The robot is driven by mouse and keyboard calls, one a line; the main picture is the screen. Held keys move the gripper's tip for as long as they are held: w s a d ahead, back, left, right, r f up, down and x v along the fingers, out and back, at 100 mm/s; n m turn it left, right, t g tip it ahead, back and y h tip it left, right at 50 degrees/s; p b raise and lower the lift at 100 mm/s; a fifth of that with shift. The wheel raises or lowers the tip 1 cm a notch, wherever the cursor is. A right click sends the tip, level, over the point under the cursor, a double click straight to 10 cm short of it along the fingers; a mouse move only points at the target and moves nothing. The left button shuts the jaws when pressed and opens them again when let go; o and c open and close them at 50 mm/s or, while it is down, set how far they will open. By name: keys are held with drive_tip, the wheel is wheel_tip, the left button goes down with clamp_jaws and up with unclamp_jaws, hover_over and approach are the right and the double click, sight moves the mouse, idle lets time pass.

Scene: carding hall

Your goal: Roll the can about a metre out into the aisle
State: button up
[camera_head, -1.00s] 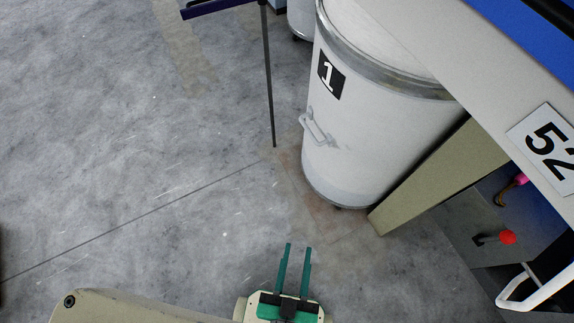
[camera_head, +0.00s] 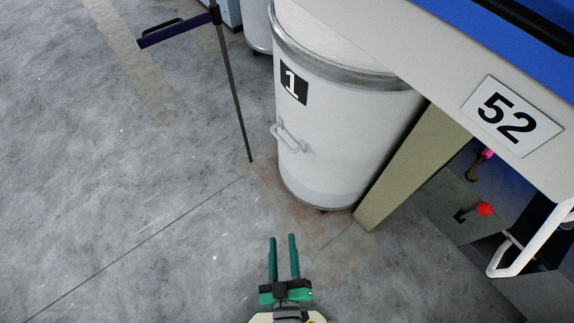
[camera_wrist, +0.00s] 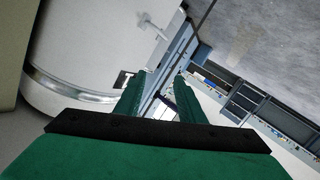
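The can (camera_head: 340,132) is a tall white drum with a metal rim, a black label reading 1 and a white handle (camera_head: 287,138) on its left side. It stands upright on the floor, its right side partly hidden by the machine. In the wrist view the can (camera_wrist: 90,45) fills the upper left, with its handle (camera_wrist: 153,27) near the top. My gripper (camera_head: 283,237) has green fingers, parted and empty. It is in front of the can and below its handle in the picture, apart from both. The fingers (camera_wrist: 158,88) also show in the wrist view.
A thin dark post (camera_head: 234,92) with a purple arm stands just left of the can. The machine (camera_head: 440,50), marked 52, overhangs at right, with a beige panel (camera_head: 410,165), red knob (camera_head: 484,208) and white handle (camera_head: 518,256). The aisle floor (camera_head: 90,170) at left is clear.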

drive_tip(key=w+f+n, duration=0.3)
drive_tip(key=w+f, duration=0.1)
drive_tip(key=w, duration=0.4)
drive_tip(key=w+f+n, duration=0.4)
drive_tip(key=w, duration=0.4)
drive_tip(key=n+y, duration=0.1)
drive_tip(key=n, duration=0.4)
approach(283, 141)
drive_tip(key=f, duration=0.1)
drive_tip(key=shift+s+d+f+t, duration=0.1)
drive_tip(key=shift+s+f+t, duration=0.15)
drive_tip(key=shift+s, duration=0.2)
drive_tip(key=w, duration=0.7)
drive_tip(key=w+a+f, duration=0.1)
drive_tip(key=w, duration=0.2)
drive_tip(key=shift+w+a, duration=0.1)
drive_tip(key=shift+w, duration=0.25)
clamp_jaws()
